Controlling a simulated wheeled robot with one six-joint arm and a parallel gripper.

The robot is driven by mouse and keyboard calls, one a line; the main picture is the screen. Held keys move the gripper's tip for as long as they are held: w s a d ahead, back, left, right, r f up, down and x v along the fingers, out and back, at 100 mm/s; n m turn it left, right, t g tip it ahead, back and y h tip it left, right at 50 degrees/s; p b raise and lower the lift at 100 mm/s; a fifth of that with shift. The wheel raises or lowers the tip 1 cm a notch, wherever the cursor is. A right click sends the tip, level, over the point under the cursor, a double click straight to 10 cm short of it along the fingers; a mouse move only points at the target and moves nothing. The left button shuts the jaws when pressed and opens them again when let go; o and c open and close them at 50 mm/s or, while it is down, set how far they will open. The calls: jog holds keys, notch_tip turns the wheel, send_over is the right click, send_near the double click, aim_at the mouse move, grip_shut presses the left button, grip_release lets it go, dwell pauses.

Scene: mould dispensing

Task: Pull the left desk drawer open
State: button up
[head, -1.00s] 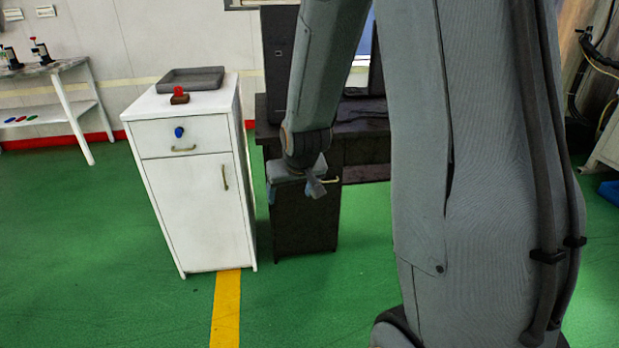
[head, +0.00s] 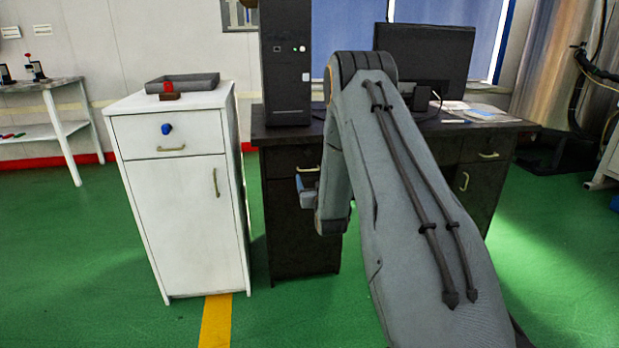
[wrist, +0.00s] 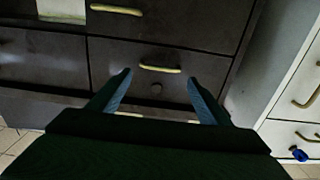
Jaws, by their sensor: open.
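The dark desk (head: 470,127) stands behind my arm. Its left drawer (head: 283,160) looks shut flush in the head view, partly hidden by my arm. I cannot tell the remaining gap. In the head view one blue finger (head: 306,190) shows beside my arm.
A white cabinet (head: 185,220) with a grey tray (head: 183,83) on top stands close left of the desk. A computer tower (head: 286,70) and a monitor (head: 425,55) stand on the desk. Green floor (head: 80,250) is clear in front.

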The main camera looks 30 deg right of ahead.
aim_at(305, 160)
jog(key=b+x, duration=0.1)
jog(key=x, duration=0.5)
jog(key=shift+w, duration=0.15)
